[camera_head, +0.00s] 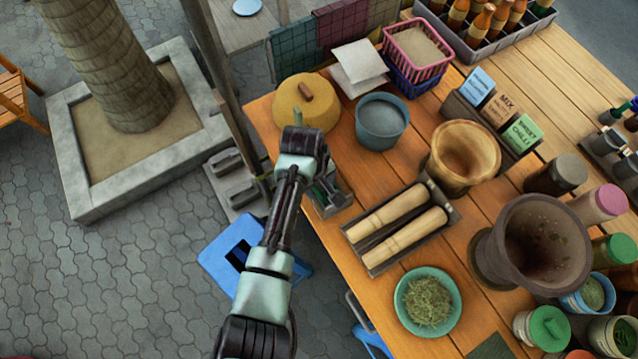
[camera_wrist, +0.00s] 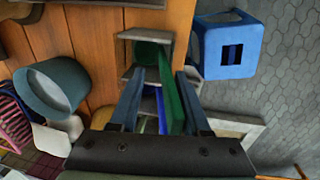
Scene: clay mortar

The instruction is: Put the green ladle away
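The green ladle (camera_wrist: 172,98) shows as a long green strip between my fingers in the wrist view. Its lower end runs toward a grey open holder (camera_wrist: 137,73) with dark green inside. I cannot make out the ladle's bowl clearly. My gripper (camera_wrist: 158,90) looks open, its two fingers on either side of the green strip. The strip is close to the right finger, with a gap on the left. In the head view my gripper (camera_head: 322,180) is over the holder (camera_head: 337,205) at the table's left edge, and my arm partly hides both.
A tray with two wooden pestles (camera_head: 400,222), a teal pot (camera_head: 382,121) and a yellow domed lid (camera_head: 306,103) stand close by. Mortars, jars and a bowl of herbs (camera_head: 428,301) crowd the right. A blue stool (camera_head: 225,255) stands beside the table.

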